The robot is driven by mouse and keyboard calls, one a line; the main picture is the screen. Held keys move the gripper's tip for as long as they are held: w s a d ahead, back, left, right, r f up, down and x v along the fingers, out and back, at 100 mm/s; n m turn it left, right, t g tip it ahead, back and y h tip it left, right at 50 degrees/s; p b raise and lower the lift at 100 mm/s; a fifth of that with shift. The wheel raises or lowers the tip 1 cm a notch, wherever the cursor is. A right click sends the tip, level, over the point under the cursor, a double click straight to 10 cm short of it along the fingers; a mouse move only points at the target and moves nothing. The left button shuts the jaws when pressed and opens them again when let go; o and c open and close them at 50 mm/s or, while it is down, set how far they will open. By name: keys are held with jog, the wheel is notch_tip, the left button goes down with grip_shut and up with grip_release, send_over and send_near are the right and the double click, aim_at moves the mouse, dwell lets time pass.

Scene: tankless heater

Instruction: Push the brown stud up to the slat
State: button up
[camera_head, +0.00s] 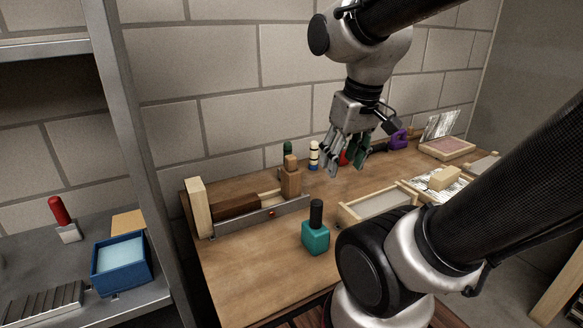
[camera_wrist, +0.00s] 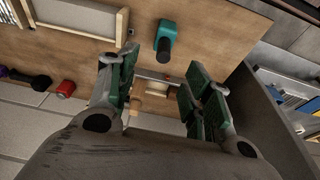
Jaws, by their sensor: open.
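The brown stud (camera_head: 290,180) stands upright, with a small block on top, near the right end of a low rail with a grey metal front (camera_head: 262,215). The pale wooden slat (camera_head: 198,207) stands upright at the rail's left end. A long dark brown block (camera_head: 235,206) and a short pale strip (camera_head: 270,194) lie between stud and slat. My gripper (camera_head: 345,172) is open and empty, pointing down above the bench, right of the stud and apart from it. In the wrist view, my gripper's open fingers (camera_wrist: 155,90) flank part of the rail; which wooden piece shows there is unclear.
A teal bottle with a black cap (camera_head: 316,235) stands in front of the rail. A green-topped bottle (camera_head: 287,149) and a cream striped one (camera_head: 314,156) stand behind. A wooden-framed tray (camera_head: 350,213) lies to the right. A metal shelf post (camera_head: 133,130) rises at left.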

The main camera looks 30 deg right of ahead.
jog(key=w+d+f, duration=0.1)
jog(key=w+f, duration=0.3)
jog(key=w, duration=0.5)
jog(key=w+d+f, duration=0.1)
jog(key=w+f, duration=0.2)
jog(key=w, duration=0.5)
jog(key=t, duration=0.2)
send_near(291, 156)
jog(key=x, duration=1)
jog(key=shift+f, duration=0.15)
jog(key=shift+c, duration=0.4)
grip_shut()
